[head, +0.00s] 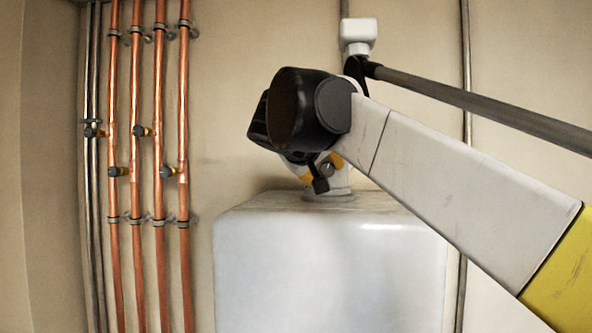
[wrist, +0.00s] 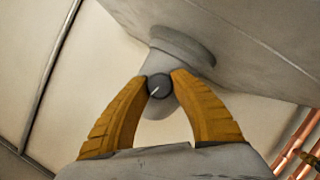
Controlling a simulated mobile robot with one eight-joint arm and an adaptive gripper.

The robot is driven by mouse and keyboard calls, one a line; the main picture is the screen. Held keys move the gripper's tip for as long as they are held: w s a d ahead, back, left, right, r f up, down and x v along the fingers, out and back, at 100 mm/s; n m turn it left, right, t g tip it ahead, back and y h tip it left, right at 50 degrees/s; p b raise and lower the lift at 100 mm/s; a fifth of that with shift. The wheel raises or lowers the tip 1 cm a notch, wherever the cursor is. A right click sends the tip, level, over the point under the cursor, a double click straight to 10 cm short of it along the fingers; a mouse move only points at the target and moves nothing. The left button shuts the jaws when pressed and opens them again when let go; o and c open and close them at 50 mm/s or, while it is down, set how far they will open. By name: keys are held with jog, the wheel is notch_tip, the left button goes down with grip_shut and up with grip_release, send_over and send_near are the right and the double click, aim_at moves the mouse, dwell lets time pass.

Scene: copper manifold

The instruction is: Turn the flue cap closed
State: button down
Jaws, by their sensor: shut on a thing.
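In the wrist view, the flue cap shows as a dark round knob (wrist: 158,86) with a pale pointer line slanting toward the lower left. It sits on the side of a short whitish flue stub (wrist: 158,106). The two orange fingers of my gripper (wrist: 162,82) are shut on the knob, one on each side. In the head view, the flue stub (head: 341,183) stands on top of the white tank (head: 330,270). My gripper (head: 322,172) is at the stub, partly hidden by my dark wrist. I cannot clearly make out the knob there.
Several vertical copper pipes (head: 184,100) with dark-handled valves (head: 118,172) run up the wall left of the tank. Thin grey pipes (head: 466,60) run behind my arm. The wall between the copper pipes and the tank is clear. The tank's flat top lies close below my gripper.

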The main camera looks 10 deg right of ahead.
jog(key=shift+n+h, duration=0.6)
jog(key=shift+n, duration=0.6)
jog(key=c, duration=1.1)
grip_release()
jog(key=shift+w+d, duration=0.1)
jog(key=shift+o, duration=0.2)
jog(key=v, duration=1.2)
jog(key=shift+f, duration=0.15)
